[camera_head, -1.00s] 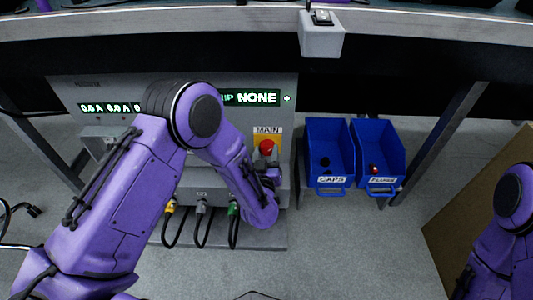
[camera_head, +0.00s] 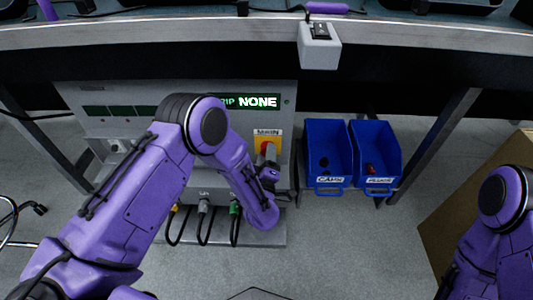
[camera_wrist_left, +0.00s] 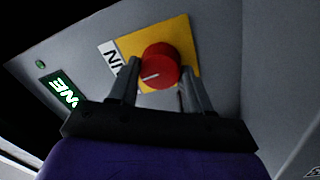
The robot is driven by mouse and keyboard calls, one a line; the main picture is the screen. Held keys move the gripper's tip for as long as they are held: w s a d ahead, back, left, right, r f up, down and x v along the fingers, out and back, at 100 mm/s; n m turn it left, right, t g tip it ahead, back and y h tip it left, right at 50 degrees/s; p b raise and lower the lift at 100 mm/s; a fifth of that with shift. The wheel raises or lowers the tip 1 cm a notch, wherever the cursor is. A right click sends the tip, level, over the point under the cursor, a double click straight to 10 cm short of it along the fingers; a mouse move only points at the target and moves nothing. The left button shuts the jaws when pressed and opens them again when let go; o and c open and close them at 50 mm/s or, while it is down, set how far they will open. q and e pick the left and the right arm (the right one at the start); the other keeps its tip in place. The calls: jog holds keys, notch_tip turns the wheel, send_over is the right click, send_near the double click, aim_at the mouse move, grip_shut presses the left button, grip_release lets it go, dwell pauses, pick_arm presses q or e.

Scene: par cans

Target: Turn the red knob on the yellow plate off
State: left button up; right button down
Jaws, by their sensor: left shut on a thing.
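The red knob (camera_wrist_left: 160,66) sits on the yellow plate (camera_wrist_left: 185,38) on the front of a grey cabinet. Its white pointer line runs toward the lower left in the left wrist view. My left gripper (camera_wrist_left: 160,78) is shut on the red knob, with one finger on each side. In the head view the knob (camera_head: 264,148) is partly hidden by my gripper, below the MAIN label on the yellow plate (camera_head: 259,138). My right arm shows at the right edge; its gripper is out of view.
The cabinet's display (camera_head: 257,102) reads NONE. Blue bins (camera_head: 325,184) stand right of the cabinet. Plugged cables (camera_head: 203,210) hang below its front. A switch box (camera_head: 320,47) hangs from the bench edge (camera_head: 180,35) above. Floor in front is clear.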

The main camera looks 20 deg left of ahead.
pick_arm(q)
jog(key=n, duration=0.2)
jog(key=n+p, duration=0.1)
jog(key=n, duration=0.1)
jog(key=shift+s+d+f+n, duration=0.1)
jog(key=shift+d+n, duration=0.05)
jog(key=shift+n, duration=0.15)
jog(key=shift+n+y, duration=0.4)
jog(key=shift+n, duration=1.4)
pick_arm(e)
jog(key=shift+w+d+r+m+t+h, duration=0.1)
jog(key=shift+w+r+m+t+h, duration=0.2)
jog(key=shift+w+r+m+t, duration=0.45)
pick_arm(q)
jog(key=shift+d+f+n, duration=0.1)
jog(key=shift+n, duration=0.2)
pick_arm(e)
jog(key=shift+w, duration=0.15)
pick_arm(q)
jog(key=o, duration=1.1)
jog(key=shift+c, duration=0.2)
